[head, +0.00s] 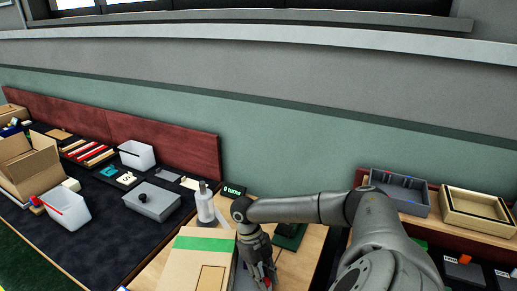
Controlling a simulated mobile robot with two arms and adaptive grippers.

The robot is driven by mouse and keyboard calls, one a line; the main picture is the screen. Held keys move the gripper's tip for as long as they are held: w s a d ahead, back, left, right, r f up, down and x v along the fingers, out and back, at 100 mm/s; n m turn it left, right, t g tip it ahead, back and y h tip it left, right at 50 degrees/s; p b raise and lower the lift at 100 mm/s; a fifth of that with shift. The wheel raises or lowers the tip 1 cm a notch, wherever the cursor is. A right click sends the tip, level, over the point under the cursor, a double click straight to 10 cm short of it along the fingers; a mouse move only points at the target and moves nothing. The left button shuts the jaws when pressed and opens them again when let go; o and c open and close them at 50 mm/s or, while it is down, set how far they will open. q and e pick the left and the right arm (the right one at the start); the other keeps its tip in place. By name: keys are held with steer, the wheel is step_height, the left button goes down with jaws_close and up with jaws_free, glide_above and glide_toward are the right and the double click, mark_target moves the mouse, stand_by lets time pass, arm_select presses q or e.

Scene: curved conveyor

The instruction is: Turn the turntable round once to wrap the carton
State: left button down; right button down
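The carton (193,268) is a brown box with a green strip across its top, at the bottom centre of the head view. The turntable is not clearly visible; the carton and the lower picture edge may hide it. My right gripper (263,280) points down just right of the carton, close to its right side. I cannot tell whether it touches the carton or a small red thing at its fingertips, or whether its fingers are open. A small display (233,190) behind the carton reads "0 turns". My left gripper is not in view.
A white bottle-shaped thing (205,206) stands behind the carton. A grey box with a black knob (153,201), white bins (136,155) and an open carton (30,168) stand on the dark mat at left. Trays (475,210) stand at right.

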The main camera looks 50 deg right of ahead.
steer(key=shift+w+d+n+h, duration=0.3)
steer(key=shift+w+d+n, duration=0.25)
steer(key=shift+d+n, duration=0.2)
steer(key=c, duration=1.2)
jaws_free()
steer(key=v, duration=1.2)
steer(key=shift+w, duration=0.2)
steer(key=shift+a+f, duration=0.1)
